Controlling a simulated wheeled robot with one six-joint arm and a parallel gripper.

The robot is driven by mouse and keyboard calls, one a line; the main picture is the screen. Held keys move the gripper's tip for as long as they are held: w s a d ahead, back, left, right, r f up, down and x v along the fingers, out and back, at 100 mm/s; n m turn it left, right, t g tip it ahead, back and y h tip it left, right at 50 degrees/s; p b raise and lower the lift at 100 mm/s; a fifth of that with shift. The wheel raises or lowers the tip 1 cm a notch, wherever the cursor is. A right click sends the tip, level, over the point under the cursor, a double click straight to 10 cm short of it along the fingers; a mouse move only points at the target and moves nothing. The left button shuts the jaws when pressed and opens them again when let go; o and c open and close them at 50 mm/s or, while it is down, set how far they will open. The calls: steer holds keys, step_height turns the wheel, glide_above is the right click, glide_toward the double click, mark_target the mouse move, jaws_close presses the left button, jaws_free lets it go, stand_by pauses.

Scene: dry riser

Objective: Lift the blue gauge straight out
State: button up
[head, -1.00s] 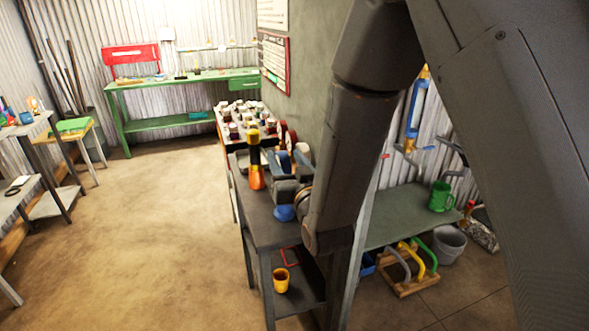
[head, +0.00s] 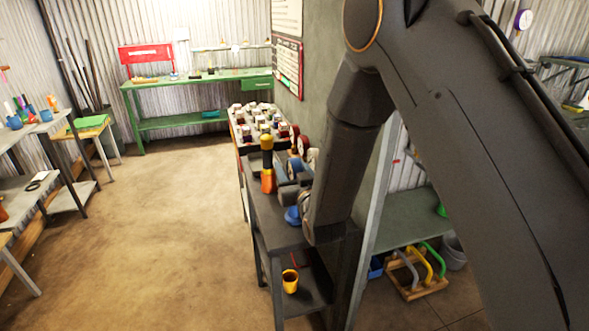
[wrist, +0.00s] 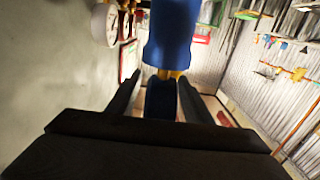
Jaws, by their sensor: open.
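In the wrist view a large blue body (wrist: 172,35), which looks like the blue gauge, stands close ahead with a small yellow part under it. A dark blue round piece (wrist: 160,100) shows below, between the fingers. My gripper (wrist: 159,76) is open, with one finger on each side of this piece. I cannot tell whether either finger touches it. In the head view my arm hides much of this spot. A blue rounded part (head: 292,215) shows beside my arm's end, and another blue part (head: 294,168) shows behind it.
An orange and black upright thing with a yellow top (head: 267,165) stands close left of my arm's end on the dark bench (head: 277,236). A tray of several small pieces (head: 240,128) lies behind. A wall (head: 335,50) rises to the right. Open floor (head: 170,220) lies left.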

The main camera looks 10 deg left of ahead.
jaws_close()
steer(key=shift+w+r, duration=0.1)
stand_by(0.3)
steer(key=r+b, duration=0.1)
steer(key=r, duration=0.2)
steer(key=r+b, duration=0.1)
steer(key=r, duration=0.2)
steer(key=s+r+b, duration=0.1)
steer(key=r, duration=0.3)
steer(key=shift+s+d, duration=0.1)
steer(key=shift+d, duration=0.25)
steer(key=v, duration=0.7)
steer(key=shift+s+p, duration=0.3)
steer(key=shift+p, duration=0.05)
stand_by(0.4)
steer(key=shift+d+r, duration=0.1)
steer(key=shift+d, duration=0.1)
